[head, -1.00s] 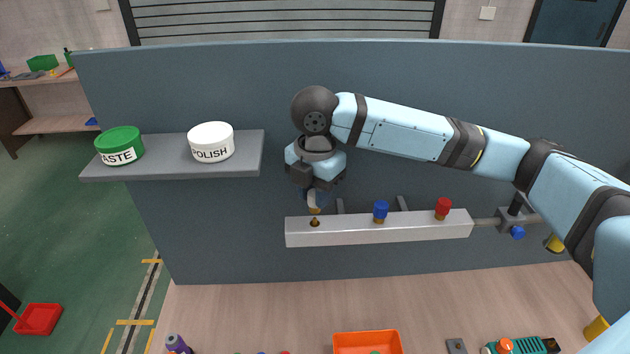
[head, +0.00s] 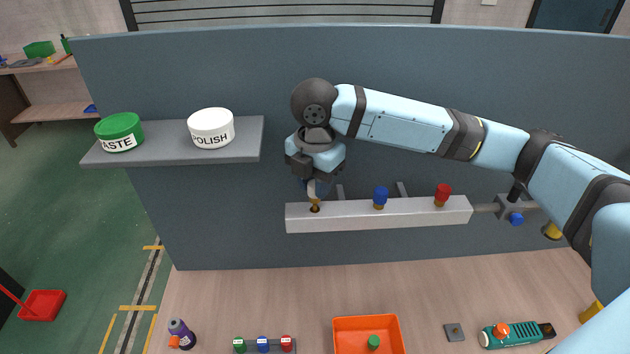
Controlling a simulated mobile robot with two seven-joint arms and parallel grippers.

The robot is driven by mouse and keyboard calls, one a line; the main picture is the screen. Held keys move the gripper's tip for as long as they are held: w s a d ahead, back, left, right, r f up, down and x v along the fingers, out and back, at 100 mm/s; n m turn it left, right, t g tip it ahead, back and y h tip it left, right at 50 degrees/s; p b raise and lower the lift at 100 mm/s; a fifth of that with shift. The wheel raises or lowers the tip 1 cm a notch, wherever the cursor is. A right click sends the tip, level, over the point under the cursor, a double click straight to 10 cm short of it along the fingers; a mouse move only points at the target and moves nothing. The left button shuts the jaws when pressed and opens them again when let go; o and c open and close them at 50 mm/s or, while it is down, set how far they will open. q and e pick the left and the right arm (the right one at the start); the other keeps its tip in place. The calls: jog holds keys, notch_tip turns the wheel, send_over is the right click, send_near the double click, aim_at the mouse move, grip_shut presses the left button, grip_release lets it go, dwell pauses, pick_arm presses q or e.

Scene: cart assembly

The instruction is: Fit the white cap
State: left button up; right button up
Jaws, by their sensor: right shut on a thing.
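The white cap (head: 311,190) shows only as a small pale piece, mostly hidden between the fingers of my right gripper (head: 313,196). The gripper is shut on it, pointing down at the left end of a pale bar (head: 345,218) on the grey wall. A bare brass stub (head: 315,208) sits on the bar just below the fingertips. I cannot tell whether cap and stub touch. A blue cap (head: 380,193) and a red cap (head: 443,191) stand on the bar's other stubs. My left gripper is out of view.
A shelf (head: 170,153) at left holds a green paste jar (head: 119,133) and a white polish jar (head: 211,128). A pipe with a blue knob (head: 516,218) joins the bar's right end.

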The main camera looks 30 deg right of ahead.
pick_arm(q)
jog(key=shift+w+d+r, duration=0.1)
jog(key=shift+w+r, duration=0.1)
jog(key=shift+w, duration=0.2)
pick_arm(e)
jog(key=shift+f, duration=0.2)
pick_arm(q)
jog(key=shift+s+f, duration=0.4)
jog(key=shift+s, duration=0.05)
pick_arm(e)
jog(key=shift+f, duration=1.15)
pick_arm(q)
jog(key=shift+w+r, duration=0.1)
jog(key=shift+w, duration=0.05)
pick_arm(e)
jog(key=o, duration=1)
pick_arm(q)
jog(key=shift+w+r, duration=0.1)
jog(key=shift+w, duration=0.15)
